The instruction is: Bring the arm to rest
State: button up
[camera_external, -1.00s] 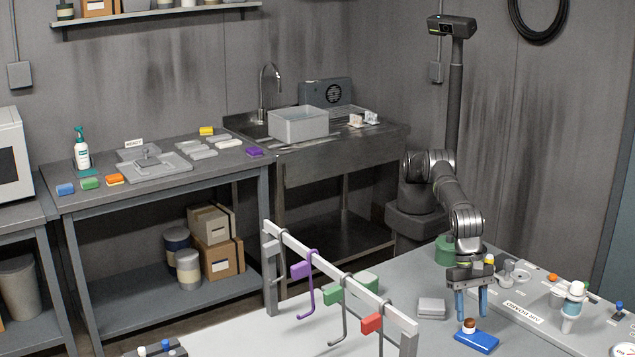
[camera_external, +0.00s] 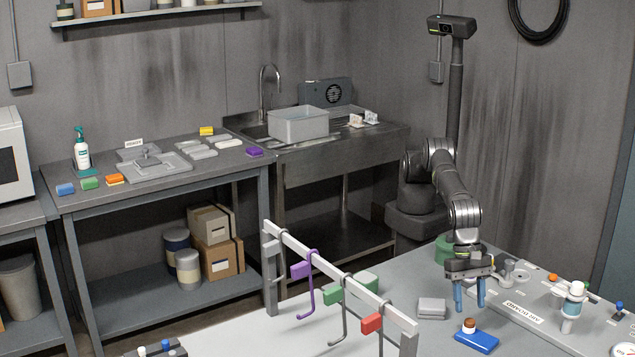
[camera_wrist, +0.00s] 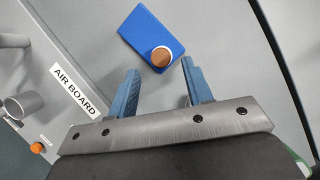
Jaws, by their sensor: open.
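My gripper (camera_external: 469,297) is open, its two blue fingers pointing down above the grey table at the right. It is empty. A blue block (camera_external: 477,341) with a small brown-topped knob (camera_external: 469,325) lies on the table just in front of the fingers. In the wrist view the fingers (camera_wrist: 158,88) are spread apart, and the blue block (camera_wrist: 142,30) with its brown round top (camera_wrist: 161,56) lies beyond the fingertips, apart from them.
A rail (camera_external: 338,272) with hanging hooks and coloured tags stands left of the gripper. A white-capped bottle (camera_external: 574,300) and the AIR BOARD label (camera_external: 522,312) are at the right.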

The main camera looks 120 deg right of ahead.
aim_at(470, 320)
jog(key=v, duration=0.9)
jog(key=x, duration=1.3)
jog(key=shift+f, duration=0.25)
notch_tip(470, 320, up, 4)
jog(key=shift+r, duration=0.25)
jog(key=w+d+r, duration=0.4)
jog(key=d+r, duration=0.3)
jog(key=d, duration=0.4)
jog(key=d+f+n+g+h, duration=0.1)
jog(key=d+n+g+h, duration=0.2)
jog(key=d+n, duration=0.9)
jog(key=shift+s+d+n+g, duration=0.3)
jog(key=shift+n+g, duration=1.2)
jog(key=shift+n, duration=2.5)
jog(key=shift+s+a+f, duration=0.1)
